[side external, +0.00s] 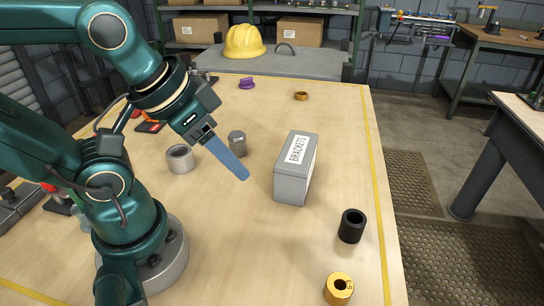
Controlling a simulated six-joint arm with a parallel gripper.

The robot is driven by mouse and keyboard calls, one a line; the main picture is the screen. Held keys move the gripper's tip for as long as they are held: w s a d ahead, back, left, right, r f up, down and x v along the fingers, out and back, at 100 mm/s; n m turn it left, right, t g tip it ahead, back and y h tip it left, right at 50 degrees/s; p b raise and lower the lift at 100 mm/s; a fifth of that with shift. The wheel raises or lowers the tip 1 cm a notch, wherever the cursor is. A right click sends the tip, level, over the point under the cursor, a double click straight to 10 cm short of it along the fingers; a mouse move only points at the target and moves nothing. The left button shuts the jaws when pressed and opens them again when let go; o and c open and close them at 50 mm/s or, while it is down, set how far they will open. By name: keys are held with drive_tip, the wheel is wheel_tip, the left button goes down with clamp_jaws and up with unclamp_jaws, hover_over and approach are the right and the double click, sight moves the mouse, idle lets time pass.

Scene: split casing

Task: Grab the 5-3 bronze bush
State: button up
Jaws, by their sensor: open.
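A gold-coloured bush (338,289) with a dark bore stands at the front right of the table. It bears a small dark marking that is too small to read surely. A smaller bronze ring (301,96) lies at the back of the table; no marking can be read on it. I cannot tell surely which one is the 5-3 bush. My gripper (243,174) is open and empty, its blue fingers angled down to the right, left of the grey box. It is well apart from both bronze pieces. From this side the fingers overlap.
The grey BRACKETS box (293,178) stands between my gripper and the right table edge. A black sleeve (352,226) stands behind the gold bush. A grey ring (180,158), a grey cylinder (237,143) and a purple part (247,83) stand elsewhere. The front middle is clear.

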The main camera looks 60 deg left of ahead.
drive_tip(key=o, duration=0.6)
drive_tip(key=n+g+h, duration=0.5)
drive_tip(key=n+h, duration=0.6)
drive_tip(key=n, duration=0.3)
hover_over(330, 276)
drive_tip(key=a, duration=0.4)
wheel_tip(330, 276, down, 6)
drive_tip(key=f, duration=0.1)
drive_tip(key=f+n, duration=0.1)
drive_tip(key=f, duration=0.1)
drive_tip(key=f+n, duration=0.1)
drive_tip(key=f, duration=0.1)
drive_tip(key=f+n+h, duration=0.1)
drive_tip(key=f, duration=0.1)
drive_tip(key=shift+w+a+n, duration=0.35)
drive_tip(key=shift+w+n, duration=0.05)
drive_tip(key=shift+s+d+f+g, duration=0.1)
drive_tip(key=shift+s+f+g, duration=0.15)
drive_tip(key=shift+f, duration=0.2)
drive_tip(key=shift+x, duration=2.45)
